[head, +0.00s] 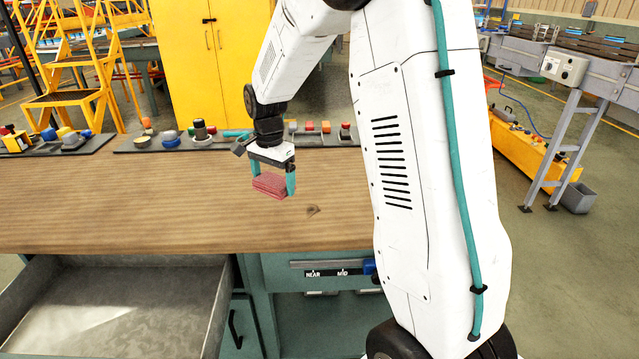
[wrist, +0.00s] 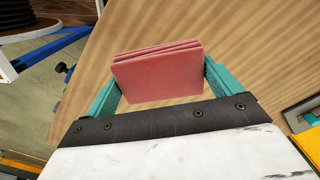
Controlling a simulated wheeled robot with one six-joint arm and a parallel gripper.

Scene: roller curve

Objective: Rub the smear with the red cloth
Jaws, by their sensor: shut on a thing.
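The red cloth (head: 270,185) is a folded pink-red pad between the teal fingers of my gripper (head: 274,180). In the wrist view the cloth (wrist: 158,76) shows as several stacked layers, with a finger of my gripper (wrist: 160,85) against each side. My gripper is shut on it. The cloth is over the wooden bench top; I cannot tell whether it touches the wood. A small dark smear (head: 313,210) lies on the bench top to the right of the cloth and nearer the front edge. The smear is not visible in the wrist view.
The wooden bench top (head: 130,205) is clear to the left of the cloth. A dark strip with small coloured parts (head: 200,135) runs along its back edge. An open grey drawer (head: 120,300) juts out below the front left. A yellow cabinet (head: 212,60) stands behind.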

